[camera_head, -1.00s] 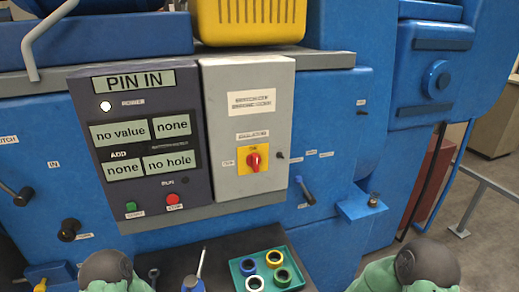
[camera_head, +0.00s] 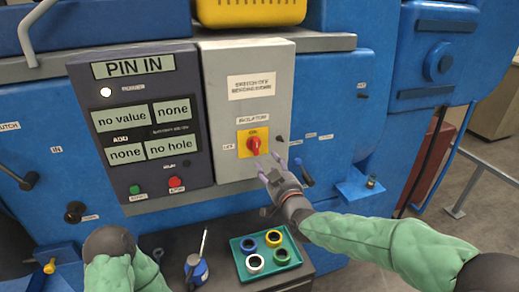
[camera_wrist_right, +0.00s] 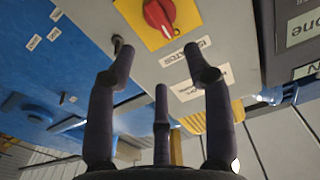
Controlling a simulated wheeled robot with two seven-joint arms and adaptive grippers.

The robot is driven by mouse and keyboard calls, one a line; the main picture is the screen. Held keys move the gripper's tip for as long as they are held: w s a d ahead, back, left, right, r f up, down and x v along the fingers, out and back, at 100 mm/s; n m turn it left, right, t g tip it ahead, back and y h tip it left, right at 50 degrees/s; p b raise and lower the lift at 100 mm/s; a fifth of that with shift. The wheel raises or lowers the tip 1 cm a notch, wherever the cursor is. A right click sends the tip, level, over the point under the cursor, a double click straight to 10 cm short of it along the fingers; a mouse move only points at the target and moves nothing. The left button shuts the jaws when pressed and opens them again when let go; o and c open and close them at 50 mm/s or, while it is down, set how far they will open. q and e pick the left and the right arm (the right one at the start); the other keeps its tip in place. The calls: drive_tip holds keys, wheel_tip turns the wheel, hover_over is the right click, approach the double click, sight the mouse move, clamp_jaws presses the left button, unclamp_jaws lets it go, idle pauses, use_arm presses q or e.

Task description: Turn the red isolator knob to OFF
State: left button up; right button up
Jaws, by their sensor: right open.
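The red isolator knob (camera_head: 253,145) sits on a yellow plate (camera_head: 242,152) on the grey switch box (camera_head: 226,100). In the right wrist view the knob (camera_wrist_right: 160,16) is at the top, with a pale pointer mark on it. My right gripper (camera_head: 268,164) is just below and right of the knob in the head view. Its fingers (camera_wrist_right: 155,60) are spread and empty, apart from the knob in the wrist view. My left arm (camera_head: 110,262) shows at the bottom left; its gripper cannot be made out.
A dark panel (camera_head: 190,95) with PIN IN and other displays adjoins the box on the left. A teal tray (camera_head: 243,270) with several coloured rings sits below, beside a blue-based tool (camera_head: 196,270). A small blue ledge (camera_head: 355,190) juts out at the right.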

sight(255, 146)
drive_tip(key=p+x, duration=0.2)
drive_tip(key=x, duration=0.8)
drive_tip(key=shift+w, duration=0.2)
drive_tip(key=shift+f, duration=0.1)
clamp_jaws()
